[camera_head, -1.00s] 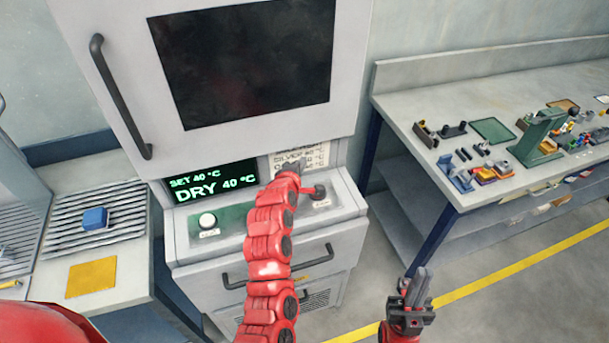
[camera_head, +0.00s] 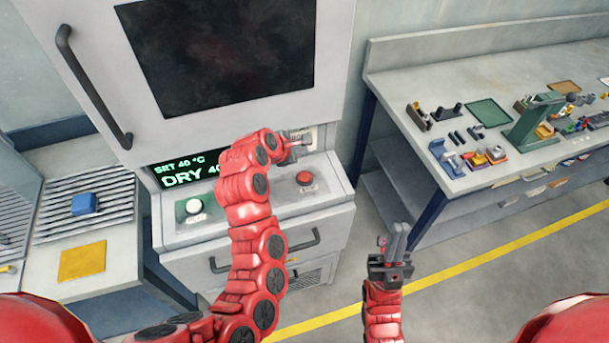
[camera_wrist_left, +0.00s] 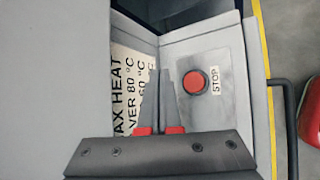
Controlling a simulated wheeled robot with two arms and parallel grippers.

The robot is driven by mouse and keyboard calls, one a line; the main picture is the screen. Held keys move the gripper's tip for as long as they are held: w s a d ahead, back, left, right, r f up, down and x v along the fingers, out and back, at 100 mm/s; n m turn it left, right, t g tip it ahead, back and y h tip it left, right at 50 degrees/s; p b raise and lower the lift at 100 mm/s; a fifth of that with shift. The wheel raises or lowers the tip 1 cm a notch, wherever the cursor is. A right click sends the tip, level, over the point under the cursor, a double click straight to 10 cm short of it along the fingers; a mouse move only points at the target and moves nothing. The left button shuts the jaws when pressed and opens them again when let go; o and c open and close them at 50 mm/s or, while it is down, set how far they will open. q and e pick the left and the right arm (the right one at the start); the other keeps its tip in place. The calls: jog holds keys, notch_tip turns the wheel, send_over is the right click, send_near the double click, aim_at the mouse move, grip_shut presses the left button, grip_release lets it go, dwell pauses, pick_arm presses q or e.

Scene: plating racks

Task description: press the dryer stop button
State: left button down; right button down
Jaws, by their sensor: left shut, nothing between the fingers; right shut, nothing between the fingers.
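The dryer (camera_head: 330,195) has a red stop button (camera_head: 305,178) at the right of its sloped control panel. In the left wrist view the red button (camera_wrist_left: 194,84) stands beside a label reading STOP. My left gripper (camera_head: 303,140) is shut and empty, above and behind the button near the printed label plate, apart from the button. In the left wrist view its fingertips (camera_wrist_left: 160,75) lie just left of the button. My right gripper (camera_head: 396,240) is shut and empty, over the floor right of the dryer.
A white button (camera_head: 194,206) sits at the panel's left. The display (camera_head: 185,172) reads SET 40 °C, DRY 40, partly hidden by my left arm. Drawer handles (camera_head: 303,240) project below. A workbench (camera_head: 400,90) with several tools stands right. A blue block (camera_head: 84,203) lies on the left rack.

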aim_at(302, 178)
pick_arm(q)
notch_tip(302, 178, down, 8)
jog(key=b, duration=0.4)
jog(key=shift+f, duration=0.4)
dwell(1.7)
jog(key=shift+f+b, duration=0.35)
jog(key=shift+f, duration=0.5)
dwell(0.8)
jog(key=shift+r, duration=0.1)
jog(key=shift+r+p, duration=0.4)
jog(key=shift+r, duration=0.4)
